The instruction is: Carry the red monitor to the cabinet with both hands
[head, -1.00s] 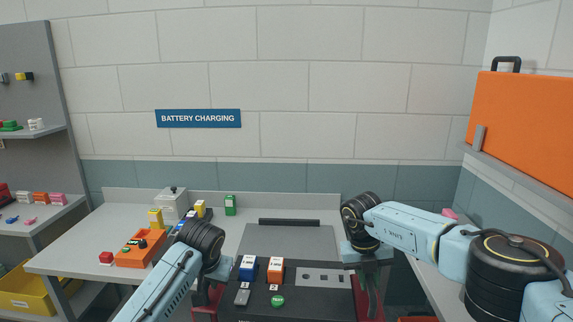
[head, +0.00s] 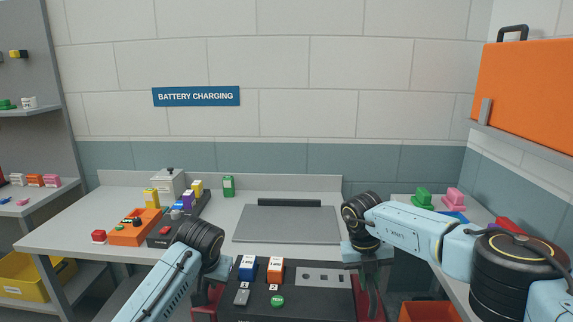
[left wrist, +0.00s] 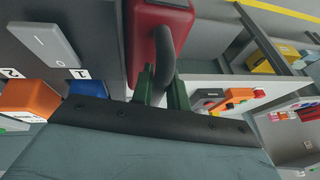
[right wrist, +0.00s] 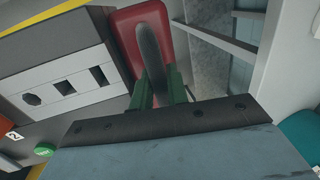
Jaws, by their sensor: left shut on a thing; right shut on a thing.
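The red monitor (head: 312,303) shows at the bottom of the head view, in front of the bench. Its dark top carries a blue block, an orange block, a grey switch, a green button and a light panel with holes. Its red ends show in the left wrist view (left wrist: 150,15) and right wrist view (right wrist: 128,35). My left gripper (left wrist: 163,82) is shut on the dark handle at one end. My right gripper (right wrist: 160,85) is shut on the handle at the other end. The monitor looks about level. I cannot tell which thing is the cabinet.
The bench (head: 90,235) holds an orange device (head: 135,230), a dark charger (head: 175,222), a green battery (head: 228,186) and a bare grey plate (head: 285,222). A side counter at right holds green (head: 422,198) and pink (head: 454,199) items. An orange case (head: 525,95) sits above it.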

